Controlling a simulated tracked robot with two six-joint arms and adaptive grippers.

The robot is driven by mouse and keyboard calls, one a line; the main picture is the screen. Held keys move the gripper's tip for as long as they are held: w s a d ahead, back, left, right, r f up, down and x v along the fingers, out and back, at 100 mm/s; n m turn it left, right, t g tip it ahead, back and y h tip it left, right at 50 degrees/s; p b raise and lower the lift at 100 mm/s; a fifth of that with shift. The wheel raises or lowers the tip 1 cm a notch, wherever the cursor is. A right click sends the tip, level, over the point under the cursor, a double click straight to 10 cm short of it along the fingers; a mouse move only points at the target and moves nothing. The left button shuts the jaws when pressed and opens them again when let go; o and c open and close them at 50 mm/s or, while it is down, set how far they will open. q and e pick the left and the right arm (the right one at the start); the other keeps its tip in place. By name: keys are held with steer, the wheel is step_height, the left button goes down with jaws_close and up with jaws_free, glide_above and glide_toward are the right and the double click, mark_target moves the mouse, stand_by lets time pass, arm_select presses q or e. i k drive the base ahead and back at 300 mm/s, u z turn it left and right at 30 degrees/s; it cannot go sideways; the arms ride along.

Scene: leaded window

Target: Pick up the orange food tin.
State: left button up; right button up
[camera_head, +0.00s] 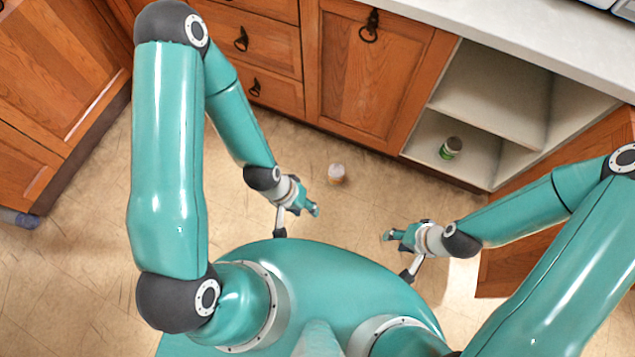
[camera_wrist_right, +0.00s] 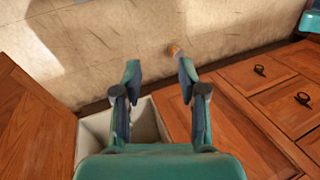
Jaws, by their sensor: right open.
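A small tin with a pale top and an orange-brown side (camera_head: 336,174) stands on the floor in front of the cabinets in the head view. It also shows as a small orange-brown shape in the right wrist view (camera_wrist_right: 173,49), beyond and between my fingertips. My right gripper (camera_head: 390,236) is open and empty, to the right of the tin and nearer my body; its spread fingers show in the right wrist view (camera_wrist_right: 160,75). My left gripper (camera_head: 314,209) is just left of the tin and nearer my body, apart from it; its finger opening is not clear.
A green can with a dark lid (camera_head: 450,149) stands in the open cupboard (camera_head: 480,165) at right. Wooden drawers and doors (camera_head: 375,75) line the back under a pale counter (camera_head: 480,35). An open door (camera_head: 565,205) reaches out at right. The floor around the tin is clear.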

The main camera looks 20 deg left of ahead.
mark_target(336, 171)
steer(key=u, duration=0.15)
steer(key=k, duration=0.4)
steer(key=u, duration=0.05)
steer(key=i, duration=0.25)
steer(key=u, duration=1.2)
steer(key=i, duration=0.85)
steer(key=u, duration=2.35)
steer(key=i, duration=0.1)
steer(key=z, duration=3.85)
